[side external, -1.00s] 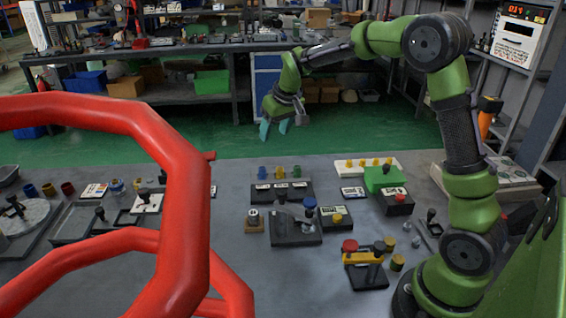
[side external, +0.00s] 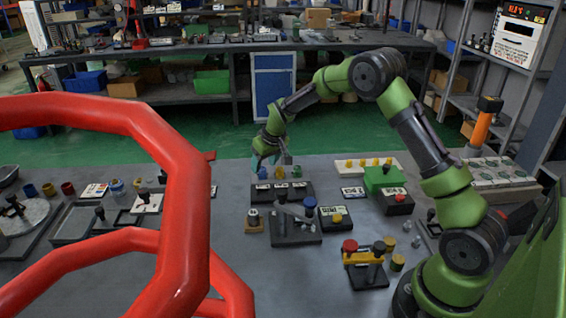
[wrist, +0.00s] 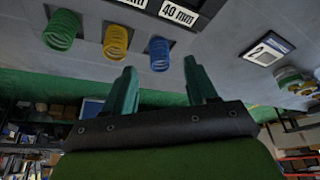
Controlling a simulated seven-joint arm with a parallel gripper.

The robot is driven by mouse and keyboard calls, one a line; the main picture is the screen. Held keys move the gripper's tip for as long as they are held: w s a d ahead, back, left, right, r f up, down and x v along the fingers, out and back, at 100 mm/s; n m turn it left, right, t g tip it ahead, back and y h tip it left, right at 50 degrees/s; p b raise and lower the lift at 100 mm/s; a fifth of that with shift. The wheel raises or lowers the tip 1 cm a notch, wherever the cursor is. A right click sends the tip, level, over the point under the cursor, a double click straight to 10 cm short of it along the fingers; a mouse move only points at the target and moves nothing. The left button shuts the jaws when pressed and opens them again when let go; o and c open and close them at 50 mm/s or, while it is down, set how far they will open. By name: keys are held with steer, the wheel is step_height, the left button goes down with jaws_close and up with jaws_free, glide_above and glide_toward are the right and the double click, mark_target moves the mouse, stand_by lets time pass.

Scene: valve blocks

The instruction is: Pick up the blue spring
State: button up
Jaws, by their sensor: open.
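The blue spring (wrist: 159,54) stands at one end of a row, with a yellow spring (wrist: 115,42) and a green spring (wrist: 62,30) beside it. In the side external view the blue spring (side external: 263,173) is the leftmost of the three on a dark labelled block (side external: 283,191). My gripper (wrist: 163,77) is open and empty, its teal fingers apart. In the wrist view the blue spring lies just beyond the fingertips, roughly between them. In the side external view my gripper (side external: 265,161) is just above and behind the blue spring, partly overlapping the springs.
A grey clamp fixture with a blue knob (side external: 310,203) stands in front of the spring block. A white rack with yellow pegs (side external: 367,168) and a green box (side external: 383,178) are to the right. A large red tubular frame (side external: 185,200) fills the left foreground.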

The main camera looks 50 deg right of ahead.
steer(key=shift+x, duration=1)
jaws_close()
steer(key=shift+r, duration=0.1)
